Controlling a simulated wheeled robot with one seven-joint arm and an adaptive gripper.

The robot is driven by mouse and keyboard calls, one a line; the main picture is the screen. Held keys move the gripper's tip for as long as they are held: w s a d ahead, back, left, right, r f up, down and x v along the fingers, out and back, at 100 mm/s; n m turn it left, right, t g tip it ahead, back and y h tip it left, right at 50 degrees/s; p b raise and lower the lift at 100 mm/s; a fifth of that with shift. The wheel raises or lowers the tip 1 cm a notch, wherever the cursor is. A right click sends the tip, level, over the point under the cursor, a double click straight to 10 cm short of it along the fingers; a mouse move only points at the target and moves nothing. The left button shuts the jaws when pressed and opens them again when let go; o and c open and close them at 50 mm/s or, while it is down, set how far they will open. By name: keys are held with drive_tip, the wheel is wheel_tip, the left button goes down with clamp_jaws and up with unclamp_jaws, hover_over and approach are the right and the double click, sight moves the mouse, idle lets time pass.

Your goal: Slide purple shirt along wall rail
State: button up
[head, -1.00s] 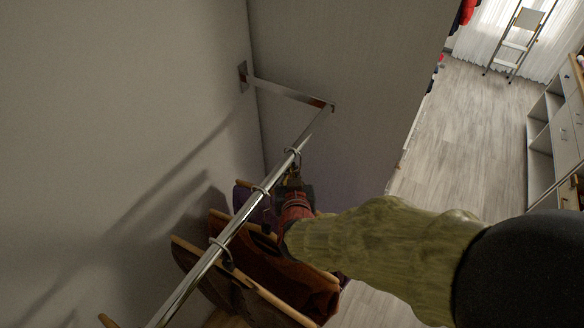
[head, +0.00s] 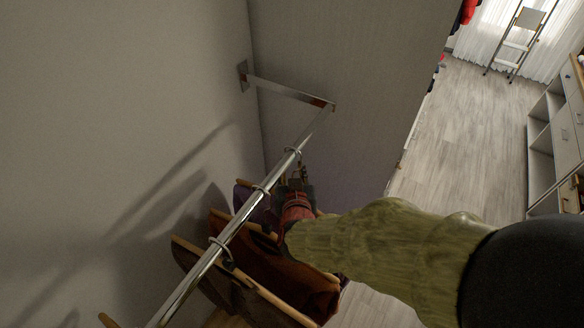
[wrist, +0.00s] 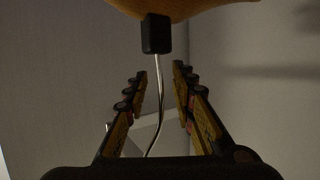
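The purple shirt (head: 241,197) hangs on a wooden hanger near the far end of the metal wall rail (head: 236,223). Its hook (head: 294,152) sits over the rail, and my arm hides much of the shirt. My gripper (head: 297,174) is just below the rail by this hook. In the wrist view, my gripper (wrist: 159,78) is open, with the thin metal hook stem (wrist: 160,90) between its fingers and gaps on both sides. The hanger's black collar (wrist: 156,34) and wooden top (wrist: 180,8) show above the fingers.
A rust-brown garment (head: 270,262) and a dark brown one (head: 195,262) hang closer along the rail. The rail bends at a corner to a wall bracket (head: 243,76). A side panel (head: 345,60) stands beyond. Open floor (head: 465,120) lies right.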

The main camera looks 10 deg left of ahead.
drive_tip(key=v, duration=1.2)
drive_tip(key=d+f+g+y+b, duration=0.2)
drive_tip(key=d+f+g+b, duration=0.25)
drive_tip(key=f+b, duration=0.85)
drive_tip(key=s+d+f+m+g+h+b, duration=0.1)
drive_tip(key=s+d+f+b, duration=0.2)
drive_tip(key=d+b, duration=0.2)
drive_tip(key=s+d+f+m+g+h+b, duration=0.1)
drive_tip(key=s+d+f+h+b, duration=0.1)
drive_tip(key=d, duration=0.7)
drive_tip(key=s+d+f+g+h+b, duration=0.1)
drive_tip(key=s+d+f+h+b, duration=0.1)
drive_tip(key=s+d+f+b, duration=0.2)
drive_tip(key=s+d+b, duration=0.2)
drive_tip(key=d+b, duration=0.2)
drive_tip(key=shift+m+b, duration=0.35)
drive_tip(key=shift+m, duration=0.05)
drive_tip(key=shift+a+g, duration=0.1)
drive_tip(key=shift+g, duration=0.15)
